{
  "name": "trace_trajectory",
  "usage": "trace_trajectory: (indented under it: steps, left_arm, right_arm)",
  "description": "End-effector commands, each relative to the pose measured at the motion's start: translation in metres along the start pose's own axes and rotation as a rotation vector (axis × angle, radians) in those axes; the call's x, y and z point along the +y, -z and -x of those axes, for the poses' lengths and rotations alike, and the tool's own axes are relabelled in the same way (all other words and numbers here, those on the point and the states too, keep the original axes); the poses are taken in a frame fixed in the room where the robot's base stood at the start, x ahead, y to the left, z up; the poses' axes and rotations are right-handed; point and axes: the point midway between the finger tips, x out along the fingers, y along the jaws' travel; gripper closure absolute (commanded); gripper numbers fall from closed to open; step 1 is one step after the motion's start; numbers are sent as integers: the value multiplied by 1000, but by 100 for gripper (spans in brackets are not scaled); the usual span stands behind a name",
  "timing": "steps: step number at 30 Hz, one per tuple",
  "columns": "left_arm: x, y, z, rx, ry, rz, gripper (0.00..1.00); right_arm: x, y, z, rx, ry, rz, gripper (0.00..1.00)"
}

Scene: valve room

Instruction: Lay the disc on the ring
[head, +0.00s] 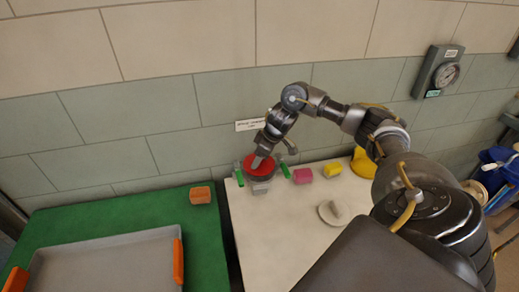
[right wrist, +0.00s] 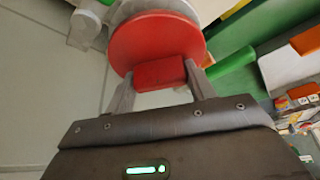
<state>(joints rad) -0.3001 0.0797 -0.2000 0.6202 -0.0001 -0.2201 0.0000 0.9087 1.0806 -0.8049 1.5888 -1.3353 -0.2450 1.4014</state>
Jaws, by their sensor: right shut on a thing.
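The red disc (head: 261,168) has a red block grip (right wrist: 160,73) on its face. My right gripper (head: 259,160) is shut on that block; in the right wrist view its fingers (right wrist: 161,76) stand on both sides of it. The disc is over or on a grey round fitting (head: 262,187), seemingly the ring, at the back of the white table. A pale grey rim (right wrist: 128,9) shows past the disc in the right wrist view. The disc hides most of the fitting, so I cannot tell whether they touch. My left gripper is not in view.
Green pieces (head: 285,170) flank the fitting. A pink block (head: 302,176), a yellow block (head: 332,170) and a grey knobbed disc (head: 334,211) are on the white table (head: 270,246). An orange block (head: 200,195) and a grey tray (head: 105,262) are on the green surface. The wall is close behind.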

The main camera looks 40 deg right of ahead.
Motion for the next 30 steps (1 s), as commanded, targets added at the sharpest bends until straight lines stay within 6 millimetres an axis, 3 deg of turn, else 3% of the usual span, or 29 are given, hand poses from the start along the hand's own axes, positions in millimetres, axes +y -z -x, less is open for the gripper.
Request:
trace_trajectory:
  steps: [30]
  left_arm:
    - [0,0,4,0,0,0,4]
  right_arm:
    - [0,-2,-6,2,-1,0,82]
